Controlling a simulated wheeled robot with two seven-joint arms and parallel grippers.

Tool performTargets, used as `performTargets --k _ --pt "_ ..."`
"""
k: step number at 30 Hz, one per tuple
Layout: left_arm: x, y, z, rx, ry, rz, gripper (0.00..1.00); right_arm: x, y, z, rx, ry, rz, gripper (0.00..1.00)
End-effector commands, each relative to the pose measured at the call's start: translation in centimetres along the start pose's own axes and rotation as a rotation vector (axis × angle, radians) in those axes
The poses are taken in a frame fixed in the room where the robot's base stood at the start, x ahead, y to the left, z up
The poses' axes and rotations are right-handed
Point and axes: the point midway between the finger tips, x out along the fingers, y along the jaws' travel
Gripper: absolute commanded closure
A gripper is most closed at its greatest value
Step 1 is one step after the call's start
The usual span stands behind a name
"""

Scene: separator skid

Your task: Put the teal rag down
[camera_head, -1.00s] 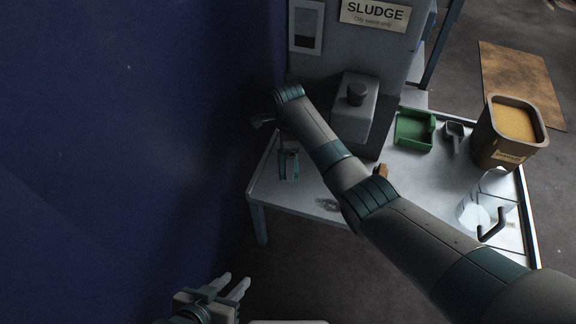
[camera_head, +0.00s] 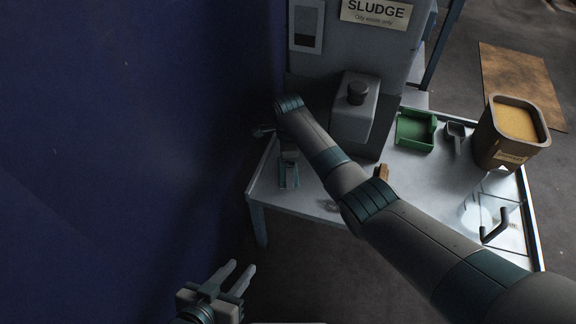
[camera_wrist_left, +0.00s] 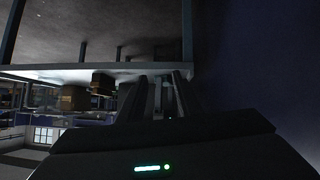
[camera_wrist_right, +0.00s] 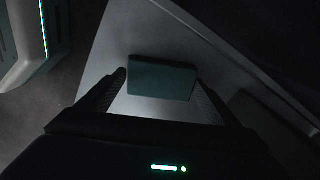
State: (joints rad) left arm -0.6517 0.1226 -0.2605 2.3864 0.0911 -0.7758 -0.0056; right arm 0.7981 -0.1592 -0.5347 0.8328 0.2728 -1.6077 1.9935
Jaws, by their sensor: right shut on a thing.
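The teal rag (camera_wrist_right: 162,78) is a flat teal block between the fingertips of my right gripper (camera_wrist_right: 162,92) in the right wrist view. That gripper is shut on it, over the pale tabletop. In the head view the right gripper (camera_head: 289,165) shows only in part beyond my forearm, near the table's left end. I cannot tell whether the rag touches the table. My left gripper (camera_head: 235,280) is open and empty at the lower left of the head view, away from the table. Its fingers (camera_wrist_left: 160,95) also show in the left wrist view.
The pale table (camera_head: 412,172) bears a green tray (camera_head: 414,130), a dark scoop (camera_head: 454,136), a brown bin of yellow material (camera_head: 512,130) and a clear container with a dark handle (camera_head: 492,228). A grey sludge unit (camera_head: 352,108) stands behind. A dark blue wall (camera_head: 130,150) fills the left.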

Motion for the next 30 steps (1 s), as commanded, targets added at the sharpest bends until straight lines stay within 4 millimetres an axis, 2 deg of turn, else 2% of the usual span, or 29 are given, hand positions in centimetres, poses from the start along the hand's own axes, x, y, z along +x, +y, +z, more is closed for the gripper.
performTargets --k 1,2,3,11,17,25,30 --pt "0.0 0.0 0.0 0.000 0.001 0.000 0.69 0.1 0.0 0.0 0.000 0.000 0.001 0.10" --pt "0.0 0.0 -0.1 0.000 0.002 0.000 0.69 0.1 0.0 0.0 0.000 0.000 0.000 0.03" --pt "0.0 0.0 -0.1 0.000 0.002 0.000 0.69 0.1 0.0 0.0 0.000 0.000 0.000 0.00" --pt "0.0 0.0 -0.1 0.001 0.002 0.000 0.69 0.0 0.0 0.0 0.000 0.000 0.000 0.00" --pt "-0.1 0.0 0.2 -0.002 -0.021 0.000 0.69 -0.8 0.0 0.0 -0.001 -0.001 -0.001 0.00" --pt "-1.1 -0.8 3.1 -0.026 -0.177 -0.014 0.69 -3.5 0.0 0.1 -0.001 -0.001 -0.002 0.00" --pt "-1.6 -1.6 3.9 -0.019 -0.245 -0.037 0.69 -7.0 0.0 0.1 -0.001 -0.002 -0.003 0.00"
